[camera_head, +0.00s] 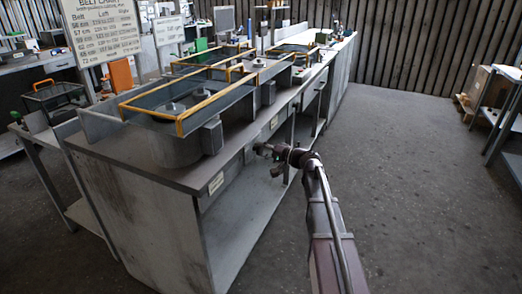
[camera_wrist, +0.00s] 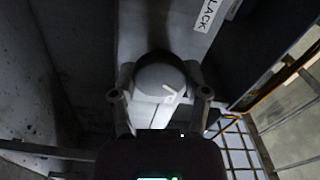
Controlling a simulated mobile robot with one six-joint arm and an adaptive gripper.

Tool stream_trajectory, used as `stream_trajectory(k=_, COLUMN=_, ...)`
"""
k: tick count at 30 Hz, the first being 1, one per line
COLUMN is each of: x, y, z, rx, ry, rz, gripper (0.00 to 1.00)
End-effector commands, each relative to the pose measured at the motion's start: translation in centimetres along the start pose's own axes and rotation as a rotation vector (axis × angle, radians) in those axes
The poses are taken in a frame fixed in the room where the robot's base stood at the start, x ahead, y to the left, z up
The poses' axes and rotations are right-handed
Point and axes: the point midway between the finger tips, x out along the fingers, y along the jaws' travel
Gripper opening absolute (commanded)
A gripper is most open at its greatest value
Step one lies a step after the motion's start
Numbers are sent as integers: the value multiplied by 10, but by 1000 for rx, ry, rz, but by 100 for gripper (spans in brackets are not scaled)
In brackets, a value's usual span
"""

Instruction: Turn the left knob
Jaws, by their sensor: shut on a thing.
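The knob is too small and covered to make out there.
A white label (camera_wrist: 208,14) ending in "LACK" is above the knob. The workbench (camera_head: 120,165) carries yellow-edged guards (camera_head: 205,103) over round housings. A lower shelf (camera_head: 240,215) is under my gripper. Open floor (camera_head: 410,150) lies to the right.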

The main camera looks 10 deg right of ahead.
Motion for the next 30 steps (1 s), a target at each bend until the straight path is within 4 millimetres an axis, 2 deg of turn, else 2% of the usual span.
stream_trajectory(k=11, x=2, y=0, z=-1, rx=-5, ry=2, rz=-3, gripper=12)
stream_trajectory(k=12, x=2, y=0, z=-1, rx=-4, ry=2, rz=-3, gripper=66)
stream_trajectory(k=15, x=1, y=0, z=-1, rx=-4, ry=1, rz=-2, gripper=95)
stream_trajectory(k=30, x=-1, y=0, z=0, rx=-5, ry=1, rz=0, gripper=95)
